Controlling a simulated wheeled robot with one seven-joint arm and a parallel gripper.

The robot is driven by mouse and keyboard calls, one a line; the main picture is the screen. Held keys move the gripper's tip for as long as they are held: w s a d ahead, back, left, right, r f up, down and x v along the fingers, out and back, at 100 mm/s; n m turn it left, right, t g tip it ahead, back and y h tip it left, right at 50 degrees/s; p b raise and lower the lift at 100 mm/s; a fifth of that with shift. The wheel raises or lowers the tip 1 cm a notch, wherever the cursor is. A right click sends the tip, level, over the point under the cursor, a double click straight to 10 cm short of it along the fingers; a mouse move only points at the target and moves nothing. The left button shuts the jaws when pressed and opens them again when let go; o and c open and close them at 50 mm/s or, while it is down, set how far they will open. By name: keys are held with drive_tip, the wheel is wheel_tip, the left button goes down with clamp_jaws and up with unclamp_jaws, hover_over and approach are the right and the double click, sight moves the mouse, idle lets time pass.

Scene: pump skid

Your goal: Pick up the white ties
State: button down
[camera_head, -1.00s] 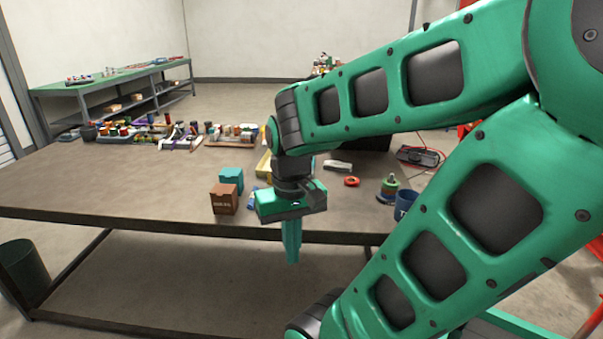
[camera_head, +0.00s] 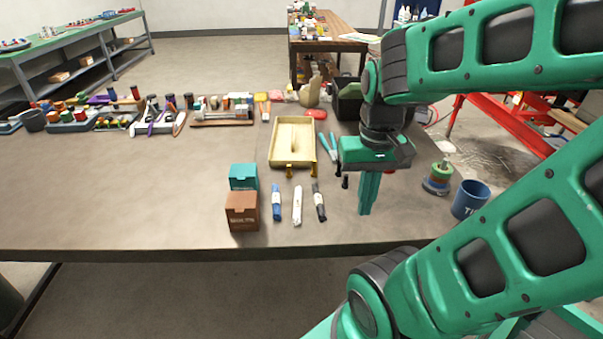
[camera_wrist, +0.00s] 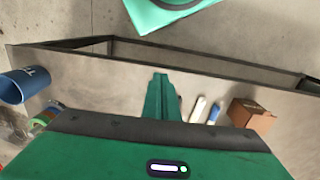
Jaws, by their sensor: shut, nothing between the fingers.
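The white ties (camera_head: 297,206) lie as a slim white bundle on the table, between a blue bundle (camera_head: 276,203) and a black bundle (camera_head: 319,203). My gripper (camera_head: 365,212) points down to the right of the black bundle, with its fingers together and empty. In the wrist view my gripper's fingers (camera_wrist: 160,84) show shut at the middle. The white ties also show there (camera_wrist: 198,109), off to one side of the fingers and apart from them.
A brown box (camera_head: 242,212) and a teal box (camera_head: 243,177) stand left of the bundles. A yellow tray (camera_head: 278,146) lies behind them. A blue mug (camera_head: 470,199) and a stack of coloured rings (camera_head: 438,178) stand at right. The left part of the table (camera_head: 120,195) is clear.

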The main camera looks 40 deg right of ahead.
hover_over(296, 180)
wheel_tip(296, 180, down, 2)
drive_tip(key=f, duration=0.9)
drive_tip(key=shift+w+d+f, duration=0.2)
drive_tip(key=shift+w+f, duration=0.05)
drive_tip(key=shift+f, duration=0.15)
drive_tip(key=shift+s+a+f, duration=0.15)
drive_tip(key=shift+s+f, duration=0.1)
drive_tip(key=shift+s+a+r, duration=0.1)
drive_tip(key=shift+s+a, duration=0.35)
drive_tip(key=shift+s, duration=0.3)
drive_tip(key=shift+s+a, duration=0.45)
drive_tip(key=shift+s, duration=0.25)
